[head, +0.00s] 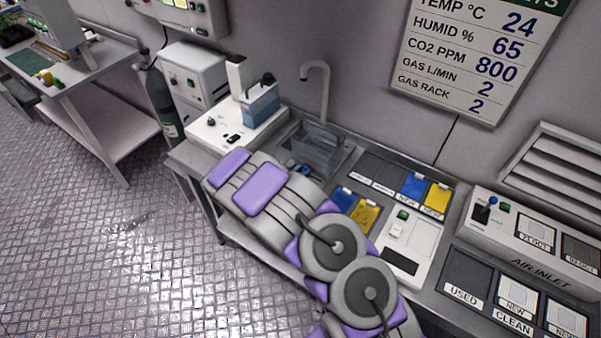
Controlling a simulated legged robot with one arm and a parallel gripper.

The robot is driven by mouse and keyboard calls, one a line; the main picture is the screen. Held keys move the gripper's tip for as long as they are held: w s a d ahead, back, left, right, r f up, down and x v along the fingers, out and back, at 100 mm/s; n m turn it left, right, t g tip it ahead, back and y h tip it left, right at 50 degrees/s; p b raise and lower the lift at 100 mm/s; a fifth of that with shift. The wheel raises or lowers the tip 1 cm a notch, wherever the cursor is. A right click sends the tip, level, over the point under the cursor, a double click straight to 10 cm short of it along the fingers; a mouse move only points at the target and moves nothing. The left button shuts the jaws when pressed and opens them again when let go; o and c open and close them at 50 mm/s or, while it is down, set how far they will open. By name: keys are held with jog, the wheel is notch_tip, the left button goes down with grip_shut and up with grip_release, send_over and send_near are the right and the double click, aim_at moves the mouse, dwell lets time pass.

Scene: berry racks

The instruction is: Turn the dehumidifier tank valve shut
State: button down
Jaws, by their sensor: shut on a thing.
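A white unit (215,133) stands on the counter at the upper middle of the head view.
A sink (318,150) with a tall tap (318,82) lies right of the white unit. Blue and yellow packs (436,198) and a white device (411,243) stand further right. A dark gas cylinder (160,105) stands left of the counter. The floor (100,240) at left is clear.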

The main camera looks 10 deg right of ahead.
jog(key=shift+r+p, duration=0.1)
jog(key=shift+p, duration=0.45)
jog(key=shift+r+n+g+h+p, duration=0.1)
jog(key=shift+n+g+h+p, duration=0.3)
jog(key=shift+p, duration=0.7)
jog(key=shift+a+n+p, duration=0.1)
jog(key=shift+n+p, duration=0.5)
jog(key=shift+p, duration=0.45)
jog(key=shift+w+a+f+n+g+h+p, duration=0.15)
jog(key=shift+n+g+h+p, duration=0.1)
jog(key=shift+n+h+p, duration=0.25)
jog(key=shift+d+f+n+g+h+p, duration=0.15)
jog(key=shift+n+g+h+p, duration=0.2)
jog(key=shift+n, duration=0.25)
jog(key=shift+w+a+n, duration=0.1)
jog(key=shift+n, duration=0.3)
jog(key=c, duration=0.9)
grip_release()
